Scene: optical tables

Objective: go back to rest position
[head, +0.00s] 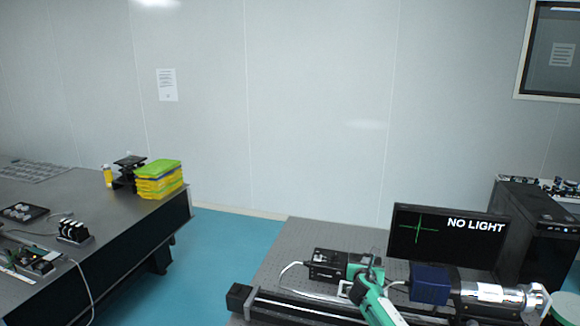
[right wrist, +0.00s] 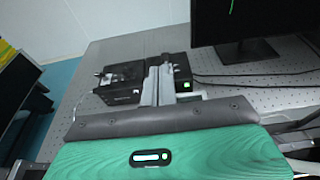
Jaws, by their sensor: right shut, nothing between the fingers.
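My right gripper (head: 373,262) is at the end of a green arm over the right optical table (head: 290,245). Its fingers are shut with nothing between them, and they also show in the right wrist view (right wrist: 158,84). In that view they overlap a small black device (right wrist: 122,84) with a green light beside it; I cannot tell whether they touch it. The device also shows in the head view (head: 326,263), left of the gripper. My left gripper is not in view.
A monitor (head: 446,238) reading "NO LIGHT" stands behind the gripper, with a black computer case (head: 535,235) to its right. A blue and silver instrument (head: 430,284) lies close right. The left table (head: 95,205) holds yellow-green boxes (head: 158,180). Blue floor separates the tables.

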